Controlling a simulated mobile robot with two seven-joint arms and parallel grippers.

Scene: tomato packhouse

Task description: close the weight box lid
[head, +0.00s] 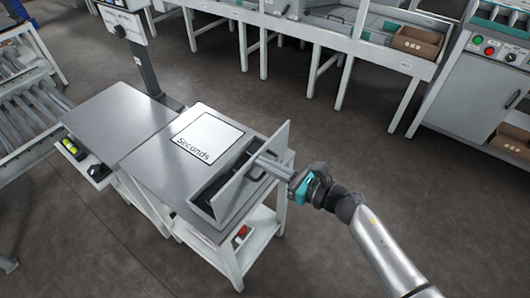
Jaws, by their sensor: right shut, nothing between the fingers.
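The weight box (200,201) sits at the right end of the grey table, with a dark interior partly hidden behind its lid. The lid (237,187) is a grey panel standing up, tilted, along the box's right side, so the box is open. My right gripper (258,160) is shut and empty. Its fingers are at the upper part of the lid, close to or touching it; I cannot tell which. My left gripper is not in view.
A white "Seconds" sheet (208,131) lies on the table (155,150) beside the box. A scale post (145,65) stands behind. A conveyor (30,110) is at the left. A control cabinet (470,90) is at the right. Floor to the right of the table is clear.

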